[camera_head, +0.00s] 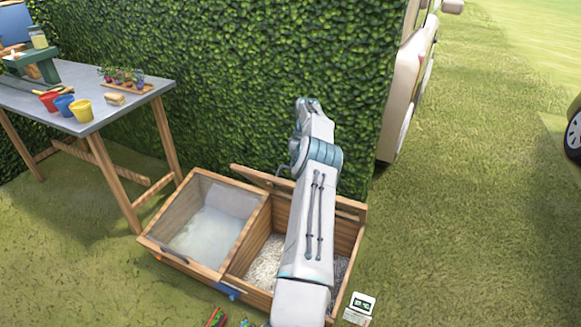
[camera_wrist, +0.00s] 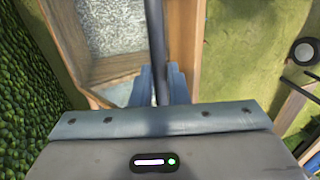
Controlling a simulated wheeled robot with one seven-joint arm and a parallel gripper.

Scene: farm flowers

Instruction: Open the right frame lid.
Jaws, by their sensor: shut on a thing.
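The wooden cold frame (camera_head: 190,262) stands on the grass with two compartments. Its left lid (camera_head: 215,212) has a clear pane and lies closed. The right lid (camera_head: 345,204) is raised at the hedge side, seen nearly edge-on, and the right compartment (camera_head: 265,262) shows pale, grainy filling. My arm reaches over this compartment and hides part of the lid; my gripper is hidden in the head view. In the wrist view my gripper (camera_wrist: 160,88) is shut on a dark bar (camera_wrist: 157,45), likely the lid's handle. Wood and the pale filling show beyond it.
A tall hedge (camera_head: 230,80) stands close behind the frame. A work table (camera_head: 85,100) with pots stands at the left. A small box (camera_head: 359,306) and garden tools (camera_head: 217,317) lie by the frame's front. Open grass (camera_head: 470,220) is at the right.

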